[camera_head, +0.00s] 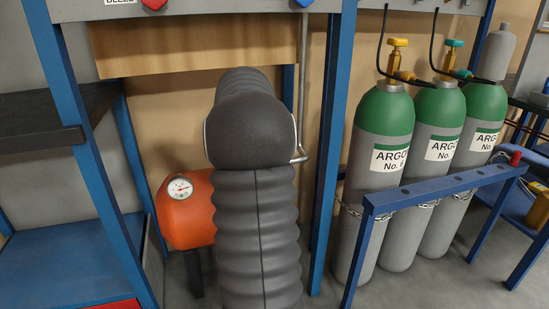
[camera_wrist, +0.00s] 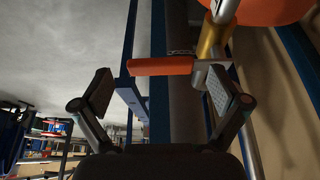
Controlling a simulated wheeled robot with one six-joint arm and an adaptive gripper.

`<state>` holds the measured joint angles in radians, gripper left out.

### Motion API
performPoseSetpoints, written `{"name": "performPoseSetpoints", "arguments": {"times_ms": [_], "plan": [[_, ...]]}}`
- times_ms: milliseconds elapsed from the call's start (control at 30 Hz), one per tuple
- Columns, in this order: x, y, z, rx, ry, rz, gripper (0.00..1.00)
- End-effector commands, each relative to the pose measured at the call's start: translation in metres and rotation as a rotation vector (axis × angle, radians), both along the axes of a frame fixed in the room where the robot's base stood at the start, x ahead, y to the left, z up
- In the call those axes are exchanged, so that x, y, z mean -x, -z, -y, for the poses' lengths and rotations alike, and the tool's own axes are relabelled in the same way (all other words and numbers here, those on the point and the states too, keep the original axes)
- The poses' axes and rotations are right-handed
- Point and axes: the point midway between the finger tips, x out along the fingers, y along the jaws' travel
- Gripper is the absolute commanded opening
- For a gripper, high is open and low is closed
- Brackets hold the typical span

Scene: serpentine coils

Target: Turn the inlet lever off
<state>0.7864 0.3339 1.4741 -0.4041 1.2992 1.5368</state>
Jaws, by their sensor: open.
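An orange lever (camera_wrist: 162,66) shows in the wrist view, pointing left from a brass-coloured valve (camera_wrist: 212,42) on a pale pipe. Its handle lies sideways across the picture, just above the gap between my fingertips. My gripper (camera_wrist: 161,88) is open, with one finger on each side of the picture and nothing between the pads. The lever appears beyond the fingertips and apart from them; the exact distance is unclear. In the head view my arm fills the middle, and the lever and gripper are hidden.
An orange tank (camera_head: 186,212) with a gauge stands left of my arm. A blue post (camera_head: 331,140) rises to the right. Several green-topped argon cylinders (camera_head: 381,150) stand behind a blue rail (camera_head: 440,188). A blue shelf (camera_head: 65,265) is at left.

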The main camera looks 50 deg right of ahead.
Motion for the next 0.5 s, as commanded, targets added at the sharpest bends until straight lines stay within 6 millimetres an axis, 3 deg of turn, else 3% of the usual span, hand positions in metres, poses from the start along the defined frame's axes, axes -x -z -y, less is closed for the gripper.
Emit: {"name": "performPoseSetpoints", "arguments": {"times_ms": [167, 500], "plan": [[-0.002, -0.008, -0.002, 0.002, -0.002, 0.001, 0.98], [-0.017, -0.065, -0.021, 0.002, -0.001, 0.002, 0.98]]}}
